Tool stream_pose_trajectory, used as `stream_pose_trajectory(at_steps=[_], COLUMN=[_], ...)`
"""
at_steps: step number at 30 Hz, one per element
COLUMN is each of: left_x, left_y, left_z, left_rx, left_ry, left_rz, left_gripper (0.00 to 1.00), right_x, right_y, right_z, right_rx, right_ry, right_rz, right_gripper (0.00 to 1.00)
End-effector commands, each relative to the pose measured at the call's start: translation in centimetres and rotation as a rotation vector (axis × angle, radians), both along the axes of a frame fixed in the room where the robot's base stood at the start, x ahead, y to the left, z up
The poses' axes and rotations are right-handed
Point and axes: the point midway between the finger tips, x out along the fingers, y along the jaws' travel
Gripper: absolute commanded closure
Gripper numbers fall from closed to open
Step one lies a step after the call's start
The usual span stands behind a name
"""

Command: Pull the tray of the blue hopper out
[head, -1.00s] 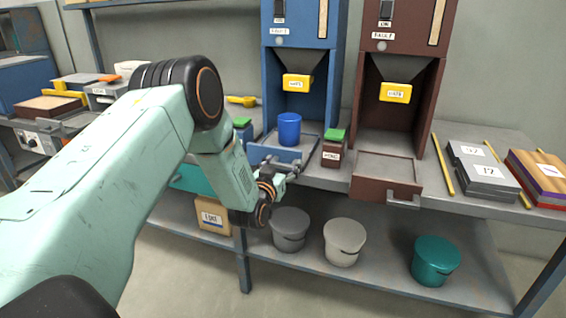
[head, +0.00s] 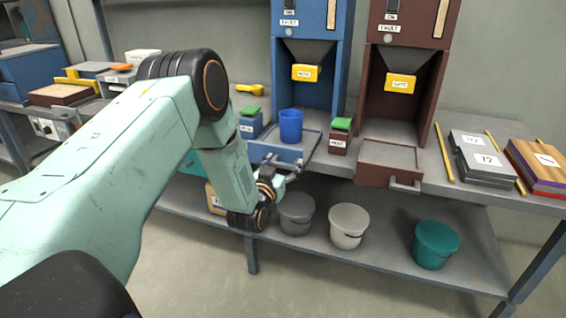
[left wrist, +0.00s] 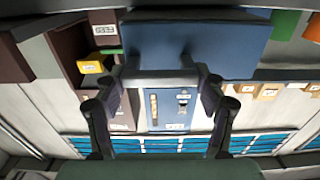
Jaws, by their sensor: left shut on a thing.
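The blue hopper (head: 312,22) stands on the bench with its yellow gate (head: 306,73) above an open bay. Its tray (head: 313,142) sticks out of the bay at the front, level, with a blue cup (head: 291,127) standing on it. My left gripper (head: 290,171) is at the tray's front and is shut on its handle. In the left wrist view the blue tray front (left wrist: 195,45) fills the top middle, with the handle (left wrist: 163,78) between my two fingers (left wrist: 165,86). The handle is mostly hidden by the gripper in the head view. My right gripper is out of view.
Right of the tray is a brown jar with a green lid (head: 339,138); left is a blue one (head: 250,124). The brown hopper (head: 408,25) has its own tray (head: 388,164). Several buckets stand on the lower shelf (head: 385,250). Floor in front is clear.

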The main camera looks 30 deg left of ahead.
Motion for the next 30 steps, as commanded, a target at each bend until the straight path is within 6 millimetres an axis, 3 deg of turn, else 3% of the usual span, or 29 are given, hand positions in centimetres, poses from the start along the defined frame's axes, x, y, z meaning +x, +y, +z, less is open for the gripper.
stream_pose_trajectory(at_steps=[11, 12, 20, 30], left_x=[-0.32, -0.35, -0.34, -0.44], left_y=[-0.08, -0.08, -0.08, -0.09], left_z=[-0.40, -0.42, -0.27, -0.19], left_rx=[-0.002, -0.002, -0.001, -0.001], left_ry=[0.009, 0.009, 0.006, 0.005], left_rz=[0.000, 0.000, 0.000, 0.000], left_gripper=[0.86, 0.28, 0.07, 0.07], right_x=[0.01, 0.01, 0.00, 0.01], right_y=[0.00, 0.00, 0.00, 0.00], right_z=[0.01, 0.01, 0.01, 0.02], right_rx=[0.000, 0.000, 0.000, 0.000], right_ry=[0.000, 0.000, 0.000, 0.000], right_rz=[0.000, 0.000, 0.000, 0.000], right_gripper=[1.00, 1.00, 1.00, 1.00])
